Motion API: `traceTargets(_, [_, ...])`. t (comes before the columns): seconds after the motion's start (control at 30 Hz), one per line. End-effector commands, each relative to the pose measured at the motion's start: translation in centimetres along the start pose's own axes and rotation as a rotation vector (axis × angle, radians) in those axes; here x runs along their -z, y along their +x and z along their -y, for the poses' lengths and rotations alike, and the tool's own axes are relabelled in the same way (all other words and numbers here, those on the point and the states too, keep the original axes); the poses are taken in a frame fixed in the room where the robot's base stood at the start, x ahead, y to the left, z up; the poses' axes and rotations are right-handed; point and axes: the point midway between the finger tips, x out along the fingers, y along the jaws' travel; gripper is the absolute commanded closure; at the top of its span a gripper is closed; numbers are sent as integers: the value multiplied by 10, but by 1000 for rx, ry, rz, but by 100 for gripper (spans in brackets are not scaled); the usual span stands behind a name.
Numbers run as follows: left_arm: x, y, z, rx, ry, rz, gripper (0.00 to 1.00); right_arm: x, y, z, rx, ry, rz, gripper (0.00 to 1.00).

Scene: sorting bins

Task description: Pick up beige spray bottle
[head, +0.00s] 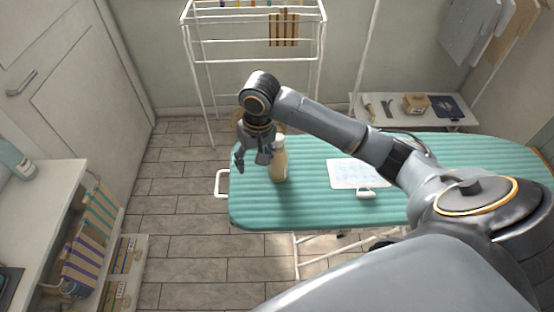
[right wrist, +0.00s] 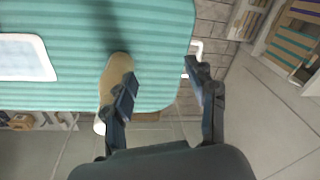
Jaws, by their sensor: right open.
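The beige spray bottle (head: 279,165) stands upright near the left end of the teal striped ironing board (head: 310,205). My right gripper (head: 252,162) is open and empty, just left of the bottle in the head view. In the right wrist view, the bottle (right wrist: 112,72) lies outside the space between the fingers (right wrist: 160,82), partly hidden behind the left finger. I cannot tell whether that finger touches it. My left gripper is not in view.
A white counter (head: 40,190) with a teal bottle (head: 15,158) stands at the left. A drying rack (head: 208,62) and a low shelf (head: 440,123) stand behind. Tiled floor is clear left of the board.

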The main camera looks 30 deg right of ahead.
Motion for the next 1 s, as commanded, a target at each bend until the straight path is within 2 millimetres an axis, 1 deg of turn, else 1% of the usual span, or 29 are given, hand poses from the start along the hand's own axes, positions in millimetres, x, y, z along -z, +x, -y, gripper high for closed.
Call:
traceTargets(0.03, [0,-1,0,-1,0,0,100,17,-24,-16,-30,61,-1,43])
traceTargets(0.1, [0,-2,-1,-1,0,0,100,30,-51,-32,-57,145,16,43])
traceTargets(0.2, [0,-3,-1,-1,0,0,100,42,-86,-54,-84,261,33,43])
traceTargets(0.3, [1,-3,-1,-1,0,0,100,49,-112,-70,-98,350,47,43])
traceTargets(0.4, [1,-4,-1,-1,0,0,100,51,-127,-78,-103,402,57,43])
traceTargets(0.47, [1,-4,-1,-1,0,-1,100,51,-129,-80,-105,418,61,43])
traceTargets(0.57, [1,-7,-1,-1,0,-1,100,50,-120,-82,-106,424,65,43])
traceTargets(0.8, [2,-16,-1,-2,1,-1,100,46,-74,-86,-105,421,64,43])
traceTargets(0.9, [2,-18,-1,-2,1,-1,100,45,-59,-87,-105,421,63,43])
traceTargets(1.0, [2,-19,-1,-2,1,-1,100,44,-50,-88,-104,420,61,43])
